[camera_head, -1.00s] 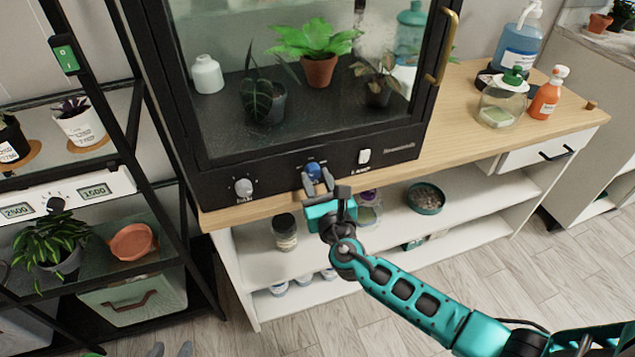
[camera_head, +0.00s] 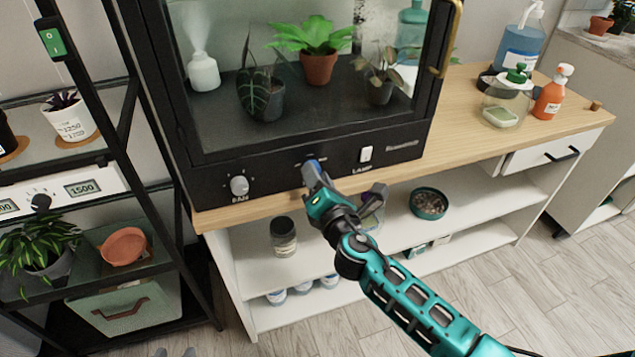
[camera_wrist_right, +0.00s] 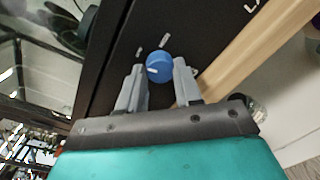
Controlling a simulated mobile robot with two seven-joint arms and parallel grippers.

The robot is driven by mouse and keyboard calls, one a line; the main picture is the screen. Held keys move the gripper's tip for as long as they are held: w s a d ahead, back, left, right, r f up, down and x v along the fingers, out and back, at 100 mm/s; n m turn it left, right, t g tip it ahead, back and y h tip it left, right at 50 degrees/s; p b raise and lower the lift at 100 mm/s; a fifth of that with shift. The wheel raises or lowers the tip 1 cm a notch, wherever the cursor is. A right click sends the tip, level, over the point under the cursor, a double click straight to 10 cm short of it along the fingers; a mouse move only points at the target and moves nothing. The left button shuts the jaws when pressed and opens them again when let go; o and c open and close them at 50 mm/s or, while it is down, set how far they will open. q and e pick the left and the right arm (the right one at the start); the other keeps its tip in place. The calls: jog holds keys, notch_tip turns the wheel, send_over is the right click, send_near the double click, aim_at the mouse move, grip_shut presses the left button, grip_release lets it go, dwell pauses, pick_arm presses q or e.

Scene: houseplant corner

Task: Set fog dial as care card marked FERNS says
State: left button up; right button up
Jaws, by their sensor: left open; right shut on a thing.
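The blue fog dial (camera_wrist_right: 159,68) sits on the black front panel of the glass cabinet. In the wrist view its white pointer mark faces left in the picture, with small pale marks beside it. My right gripper (camera_wrist_right: 157,88) is shut on the dial, one finger on each side. In the head view the right gripper (camera_head: 315,177) covers most of the dial and its scale. My left gripper (camera_head: 175,352) shows only its fingertips at the bottom edge, apart and empty. No card marked FERNS is readable in these views.
Inside the cabinet, mist rises from a white bottle (camera_head: 203,73) beside potted plants. A black shelf rack stands left.

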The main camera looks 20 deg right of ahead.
jog(key=shift+d+f+m+y+b, duration=0.1)
jog(key=shift+m+y+b, duration=0.25)
jog(key=shift+m, duration=7.55)
jog(key=o, duration=1)
jog(key=shift+o, duration=0.2)
jog(key=shift+s, duration=0.15)
jog(key=s+p, duration=0.1)
jog(key=s, duration=1.1)
jog(key=shift+s+d+r, duration=0.2)
jog(key=shift+s+d, duration=0.15)
jog(key=shift+d, duration=0.1)
